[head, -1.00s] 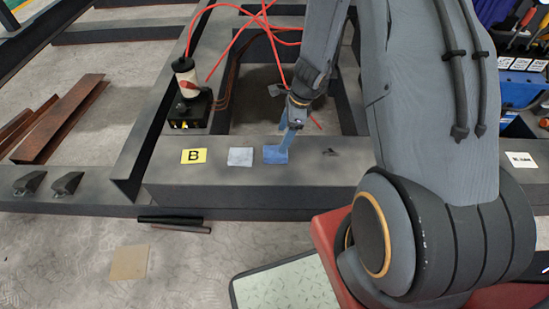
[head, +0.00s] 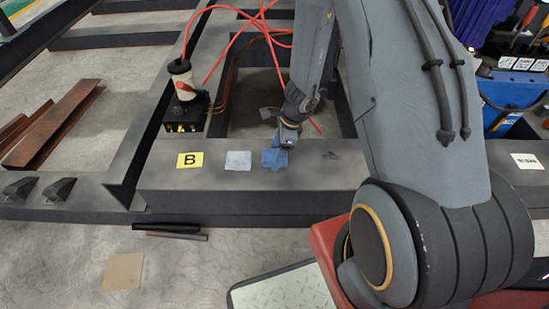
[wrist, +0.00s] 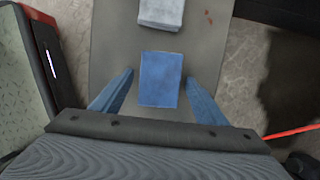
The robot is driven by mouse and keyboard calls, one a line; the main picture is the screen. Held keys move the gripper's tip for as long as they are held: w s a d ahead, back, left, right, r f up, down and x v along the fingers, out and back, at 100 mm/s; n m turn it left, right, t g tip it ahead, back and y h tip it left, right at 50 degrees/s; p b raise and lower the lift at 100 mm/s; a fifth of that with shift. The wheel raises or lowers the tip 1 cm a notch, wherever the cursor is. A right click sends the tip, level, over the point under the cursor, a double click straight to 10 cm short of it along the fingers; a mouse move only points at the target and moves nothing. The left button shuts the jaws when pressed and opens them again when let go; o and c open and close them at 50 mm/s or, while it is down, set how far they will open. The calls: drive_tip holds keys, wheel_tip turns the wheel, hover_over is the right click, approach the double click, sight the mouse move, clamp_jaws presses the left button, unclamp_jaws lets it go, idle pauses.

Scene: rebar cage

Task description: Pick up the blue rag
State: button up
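The blue rag (head: 272,160) lies flat as a small folded rectangle on the dark grey beam, right of a pale grey rag (head: 238,160). My gripper (head: 281,146) is right over it in the head view, partly covering it. In the wrist view my gripper (wrist: 160,77) is open, with one blue finger on each side of the blue rag (wrist: 160,88). A gap shows between the rag and each finger. I cannot tell how high the fingertips are above the beam.
A yellow card marked B (head: 190,160) lies further left on the beam (head: 200,183). Behind it stand a black box (head: 186,115) and a white canister (head: 180,75) with red cables (head: 228,50). A white label (head: 527,161) lies at the right.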

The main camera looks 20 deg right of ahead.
drive_tip(key=c, duration=1)
wheel_tip(320, 180, up, 10)
drive_tip(key=p, duration=0.4)
drive_tip(key=shift+c, duration=0.2)
